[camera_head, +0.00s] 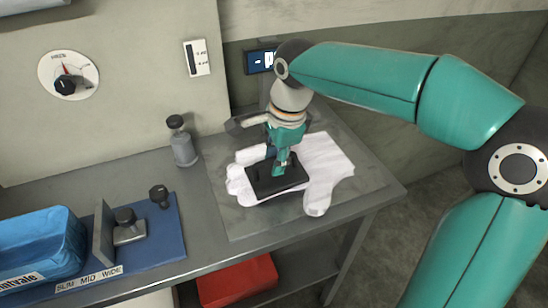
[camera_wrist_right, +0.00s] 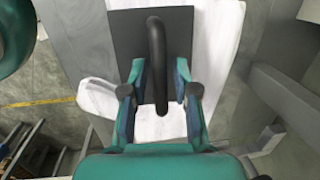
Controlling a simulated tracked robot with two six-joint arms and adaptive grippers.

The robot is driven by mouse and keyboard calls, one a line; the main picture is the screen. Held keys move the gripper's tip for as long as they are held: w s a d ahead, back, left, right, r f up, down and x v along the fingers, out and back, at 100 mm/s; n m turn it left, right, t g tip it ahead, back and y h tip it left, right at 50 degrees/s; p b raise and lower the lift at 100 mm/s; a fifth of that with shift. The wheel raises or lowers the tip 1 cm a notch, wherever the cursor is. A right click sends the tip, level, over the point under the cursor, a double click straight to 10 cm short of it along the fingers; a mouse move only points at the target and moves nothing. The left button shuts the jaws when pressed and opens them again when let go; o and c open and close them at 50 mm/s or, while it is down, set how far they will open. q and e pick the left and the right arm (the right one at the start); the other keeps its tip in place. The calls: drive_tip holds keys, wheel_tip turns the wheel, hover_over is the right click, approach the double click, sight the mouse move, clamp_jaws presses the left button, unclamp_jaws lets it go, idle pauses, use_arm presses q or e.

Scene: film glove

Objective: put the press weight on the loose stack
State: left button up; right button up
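The press weight is a flat black plate (camera_head: 270,186) with an upright handle. It rests on the loose stack of white gloves (camera_head: 328,160) on the grey mat. In the right wrist view the plate (camera_wrist_right: 180,35) and its dark curved handle (camera_wrist_right: 157,65) lie ahead of my right gripper (camera_wrist_right: 160,100). The fingers stand on either side of the handle, with a gap on each side, so the gripper is open. In the head view my right gripper (camera_head: 279,165) is just above the plate and hides the handle. My left gripper is not in view.
A grey bottle (camera_head: 183,148) stands behind left of the mat. A red bin (camera_head: 237,280) is under the table. The mat's front is clear.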

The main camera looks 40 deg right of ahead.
sight(284, 176)
drive_tip(key=shift+r, duration=0.1)
drive_tip(key=shift+r, duration=0.25)
wheel_tip(284, 176, up, 12)
drive_tip(key=s+p, duration=0.2)
drive_tip(key=shift+d+p, duration=0.3)
drive_tip(key=shift+d, duration=0.05)
drive_tip(key=shift+f, duration=0.1)
idle(0.3)
